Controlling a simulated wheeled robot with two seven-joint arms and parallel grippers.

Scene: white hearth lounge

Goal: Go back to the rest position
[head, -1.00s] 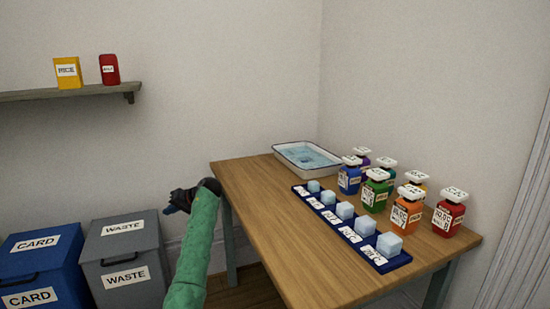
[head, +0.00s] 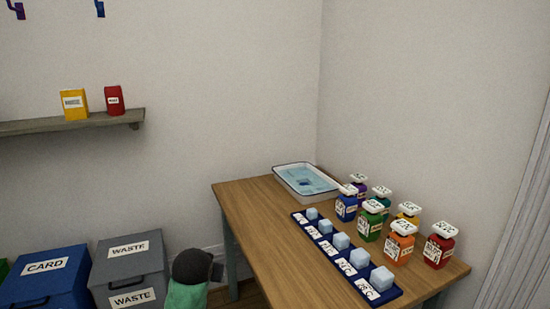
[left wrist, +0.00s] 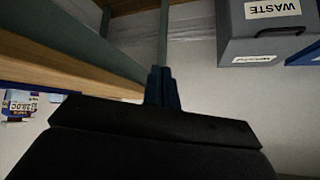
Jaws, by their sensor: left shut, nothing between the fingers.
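My left arm, with a green sleeve-like link, shows low in the head view, in front of the table's left side. Its dark wrist end is in sight there, but the fingers are not clearly visible. In the left wrist view my left gripper (left wrist: 163,88) has its two blue fingers together with nothing between them. It hangs in free air near the table's edge and leg, touching nothing that I can see. My right gripper is in neither view.
The wooden table (head: 262,227) carries a blue rack (head: 390,293) of pale cubes, several coloured bottles and a white tray (head: 279,178). A blue CARD bin (head: 55,282) and grey WASTE bin (head: 120,265) stand left. A shelf (head: 60,124) holds yellow and red packs.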

